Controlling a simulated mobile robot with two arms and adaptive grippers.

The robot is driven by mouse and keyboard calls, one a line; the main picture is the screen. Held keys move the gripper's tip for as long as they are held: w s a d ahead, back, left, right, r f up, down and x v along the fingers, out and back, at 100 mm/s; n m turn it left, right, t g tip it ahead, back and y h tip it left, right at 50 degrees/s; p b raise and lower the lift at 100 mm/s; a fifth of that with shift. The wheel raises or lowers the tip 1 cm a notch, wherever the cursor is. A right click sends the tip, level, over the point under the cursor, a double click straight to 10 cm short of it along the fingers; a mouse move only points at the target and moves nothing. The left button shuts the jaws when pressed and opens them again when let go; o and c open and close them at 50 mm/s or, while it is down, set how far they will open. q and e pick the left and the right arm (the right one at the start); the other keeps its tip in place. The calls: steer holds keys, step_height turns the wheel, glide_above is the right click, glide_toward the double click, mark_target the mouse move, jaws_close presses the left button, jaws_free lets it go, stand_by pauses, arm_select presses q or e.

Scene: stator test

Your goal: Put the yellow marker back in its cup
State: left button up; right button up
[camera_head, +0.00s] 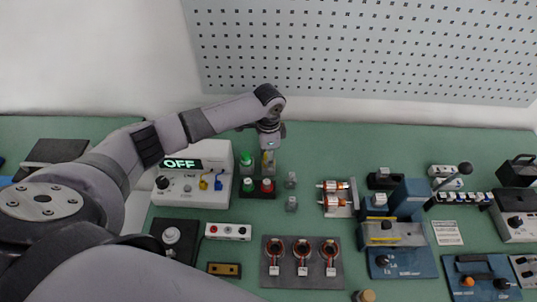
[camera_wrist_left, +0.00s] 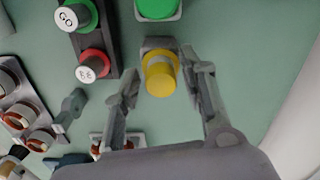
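The yellow marker (camera_wrist_left: 160,77) shows end-on in the left wrist view as a short yellow cylinder with a greyish band. It stands at a dark grey square holder (camera_wrist_left: 157,43); I cannot tell how deep it sits in it. My left gripper (camera_wrist_left: 161,68) is open, with one finger on each side of the marker and a small gap to each. My right gripper is not in view.
A green lamp (camera_head: 246,158) stands close left of the marker. A dark box with green and red buttons (camera_head: 258,193) is just in front. A white power unit (camera_head: 192,188) reading OFF lies further left.

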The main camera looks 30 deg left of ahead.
arm_select(q)
steer(key=shift+o, duration=0.2)
steer(key=shift+r, duration=0.3)
step_height(320, 180, up, 12)
steer(key=b, duration=0.2)
steer(key=shift+r+b, duration=0.15)
steer(key=shift+b, duration=0.2)
